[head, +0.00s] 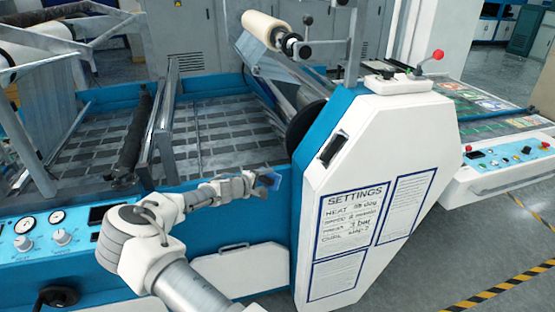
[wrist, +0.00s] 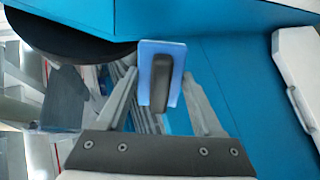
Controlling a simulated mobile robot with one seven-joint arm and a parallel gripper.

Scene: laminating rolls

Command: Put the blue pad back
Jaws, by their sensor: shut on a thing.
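The blue pad (head: 270,178) is a small light-blue block at the end of my arm, in front of the machine's blue side panel. In the wrist view the blue pad (wrist: 146,62) has a dark grip on the side facing me. My gripper (head: 257,182) is shut on it. In the wrist view the two fingers of my gripper (wrist: 161,78) stand on either side of the pad. Their exact contact with it is hard to make out. The pad is clear of any surface as far as I can see.
The white side housing (head: 398,140) with a settings sheet (head: 350,214) stands just right of the pad. A control panel (head: 55,237) with gauges is at left. The grey bed (head: 240,128) and rollers lie behind. A red-knobbed lever (head: 437,55) tops the housing.

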